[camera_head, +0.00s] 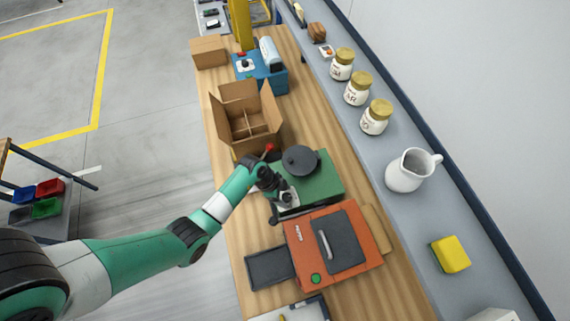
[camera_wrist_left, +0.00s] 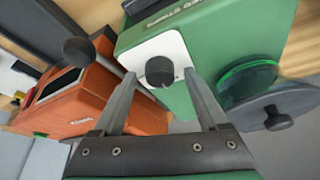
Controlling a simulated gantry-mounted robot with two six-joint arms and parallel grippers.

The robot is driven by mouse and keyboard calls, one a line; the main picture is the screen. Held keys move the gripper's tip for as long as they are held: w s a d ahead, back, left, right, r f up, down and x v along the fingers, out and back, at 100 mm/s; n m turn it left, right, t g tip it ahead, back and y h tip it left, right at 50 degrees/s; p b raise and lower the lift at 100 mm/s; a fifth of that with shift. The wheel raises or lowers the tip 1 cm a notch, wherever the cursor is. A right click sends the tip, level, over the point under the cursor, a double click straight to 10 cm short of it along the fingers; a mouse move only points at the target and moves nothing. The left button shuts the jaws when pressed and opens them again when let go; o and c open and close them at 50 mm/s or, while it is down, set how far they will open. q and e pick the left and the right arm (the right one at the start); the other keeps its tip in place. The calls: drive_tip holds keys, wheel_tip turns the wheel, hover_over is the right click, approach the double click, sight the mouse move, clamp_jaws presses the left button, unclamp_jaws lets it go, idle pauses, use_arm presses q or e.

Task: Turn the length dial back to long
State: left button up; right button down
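The green machine (camera_head: 325,178) stands on the wooden bench, with a dark round disc (camera_head: 300,160) on top. In the left wrist view the green machine (camera_wrist_left: 225,45) has a white plate (camera_wrist_left: 143,52) bearing a black dial (camera_wrist_left: 159,71). No long or short marking can be read there. My left gripper (camera_head: 281,196) is over the machine's near left end and hides most of the dial in the head view. In the left wrist view my left gripper (camera_wrist_left: 160,76) is open, with one finger on each side of the dial. I cannot tell whether they touch it. My right gripper is not in view.
An orange machine (camera_head: 303,265) stands close on the near side. A divided cardboard box (camera_head: 232,105) stands beyond the green machine, with a blue machine (camera_head: 278,77) farther off. Several jars (camera_head: 357,95) and a white pitcher (camera_head: 403,178) stand on the right ledge.

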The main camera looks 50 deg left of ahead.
use_arm(q)
clamp_jaws()
